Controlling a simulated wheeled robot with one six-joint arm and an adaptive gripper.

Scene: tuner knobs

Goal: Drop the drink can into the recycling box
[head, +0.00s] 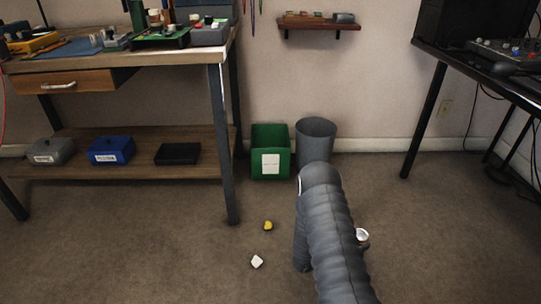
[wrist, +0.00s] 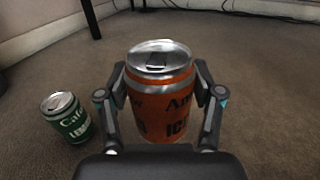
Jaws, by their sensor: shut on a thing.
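An orange drink can (wrist: 162,88) with a silver top and dark lettering stands upright between the fingers of my gripper (wrist: 160,104) in the wrist view. The fingers are shut on its sides. A smaller-looking green can (wrist: 67,118) stands on the carpet to the left, apart from my gripper. In the head view a green box (head: 270,152) with a white label stands on the floor against the back wall, and it looks like the recycling box. My arm hides my gripper and most of the floor around it there.
A grey round bin (head: 316,142) stands right beside the green box. A workbench (head: 120,62) with a low shelf is at left, a black desk (head: 480,72) at right. A yellow piece (head: 268,225) and a white piece (head: 257,261) lie on the carpet.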

